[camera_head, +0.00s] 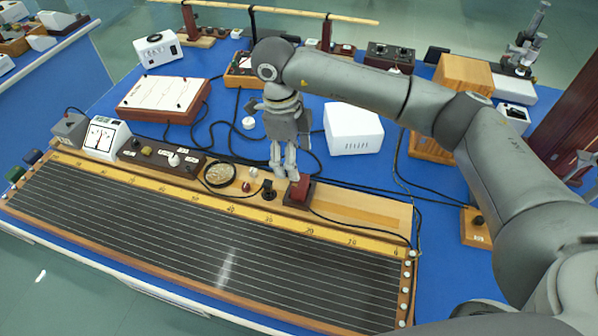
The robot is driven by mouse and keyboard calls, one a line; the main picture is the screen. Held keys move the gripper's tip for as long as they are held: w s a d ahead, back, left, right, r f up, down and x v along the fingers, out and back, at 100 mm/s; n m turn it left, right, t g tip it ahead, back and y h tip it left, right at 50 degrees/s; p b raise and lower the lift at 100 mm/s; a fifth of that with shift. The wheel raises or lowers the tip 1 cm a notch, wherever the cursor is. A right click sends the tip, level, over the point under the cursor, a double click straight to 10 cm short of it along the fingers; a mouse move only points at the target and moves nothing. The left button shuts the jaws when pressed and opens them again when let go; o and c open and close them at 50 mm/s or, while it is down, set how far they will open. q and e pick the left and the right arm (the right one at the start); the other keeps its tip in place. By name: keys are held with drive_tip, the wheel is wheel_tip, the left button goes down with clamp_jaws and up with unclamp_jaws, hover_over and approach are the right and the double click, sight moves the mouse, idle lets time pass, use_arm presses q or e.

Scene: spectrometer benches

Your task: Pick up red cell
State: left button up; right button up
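The red cell (300,191) is a small dark red block in a dark holder, near the yellow scale's back edge right of the middle. My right gripper (284,173) hangs down from the arm that comes in from the right. Its two fingers point down, with a narrow gap between them and nothing visible in it. The fingertips are just behind and left of the red cell; whether they touch it cannot be told. My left gripper is not in view.
A long wire board with a yellow scale (208,198) fills the front. A round dish (219,174) and a small black stand (268,190) are left of the red cell. A white box (353,130) stands behind right. Black cables cross the blue bench.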

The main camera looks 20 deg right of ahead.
sight(300, 181)
drive_tip(key=f, duration=0.1)
drive_tip(key=s+f, duration=0.1)
drive_tip(key=f, duration=0.1)
drive_tip(key=shift+d+f+p, duration=0.15)
drive_tip(key=shift+f+p, duration=0.15)
drive_tip(key=shift+p, duration=0.1)
drive_tip(key=shift+f, duration=0.25)
drive_tip(key=f+p, duration=0.1)
drive_tip(key=f, duration=0.1)
drive_tip(key=d+f+p, duration=0.1)
drive_tip(key=f, duration=0.1)
drive_tip(key=shift+f+p, duration=0.3)
drive_tip(key=shift+f, duration=0.1)
drive_tip(key=shift+w+f, duration=0.1)
drive_tip(key=shift+f, duration=0.2)
drive_tip(key=shift+c, duration=0.6)
drive_tip(key=c, duration=1.1)
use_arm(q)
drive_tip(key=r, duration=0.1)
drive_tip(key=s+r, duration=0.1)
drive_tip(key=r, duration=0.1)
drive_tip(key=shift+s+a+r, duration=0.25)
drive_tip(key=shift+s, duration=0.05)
use_arm(e)
drive_tip(key=shift+o, duration=0.2)
drive_tip(key=shift+r, duration=0.15)
